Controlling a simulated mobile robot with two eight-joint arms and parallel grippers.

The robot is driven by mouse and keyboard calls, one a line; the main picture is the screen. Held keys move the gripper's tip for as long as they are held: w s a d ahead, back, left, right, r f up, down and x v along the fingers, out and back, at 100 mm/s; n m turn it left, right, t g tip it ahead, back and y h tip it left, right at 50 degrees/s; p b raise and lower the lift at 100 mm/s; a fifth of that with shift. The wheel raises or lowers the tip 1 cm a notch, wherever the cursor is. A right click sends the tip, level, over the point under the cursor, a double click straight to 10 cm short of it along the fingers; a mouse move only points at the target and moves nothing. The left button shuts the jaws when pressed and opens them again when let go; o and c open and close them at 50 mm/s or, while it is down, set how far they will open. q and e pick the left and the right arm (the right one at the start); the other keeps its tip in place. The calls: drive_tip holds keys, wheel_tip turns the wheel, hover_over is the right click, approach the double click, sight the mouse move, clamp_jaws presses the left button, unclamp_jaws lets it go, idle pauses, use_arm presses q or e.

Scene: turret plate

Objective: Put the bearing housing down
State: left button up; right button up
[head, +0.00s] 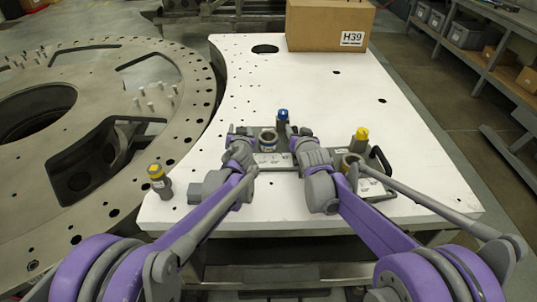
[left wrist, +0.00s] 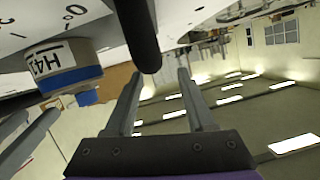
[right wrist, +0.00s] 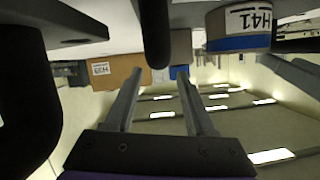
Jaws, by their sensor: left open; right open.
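The bearing housing (head: 268,141) is a short grey ring with a blue band on a flat grey base, sitting on the white plate (head: 330,85) between my grippers. Its H41 label shows upside down in the left wrist view (left wrist: 62,66) and the right wrist view (right wrist: 240,27). My left gripper (head: 243,138) is open at its left side; a dark handle bar (left wrist: 138,35) shows between and beyond the fingers. My right gripper (head: 312,145) is open at its right side, with a similar dark bar (right wrist: 155,35) ahead of its fingers. Finger contact cannot be told.
A second housing (head: 350,160) with a yellow band and a dark handle (head: 381,160) stands close to my right gripper. A cardboard box (head: 325,25) is at the back.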

use_arm(q)
drive_tip(key=shift+s, duration=0.1)
use_arm(e)
drive_tip(key=shift+s, duration=0.15)
use_arm(q)
drive_tip(key=v, duration=1.1)
drive_tip(key=shift+s, duration=0.4)
use_arm(e)
drive_tip(key=v, duration=1.1)
drive_tip(key=shift+s+r, duration=0.15)
drive_tip(key=shift+s, duration=0.25)
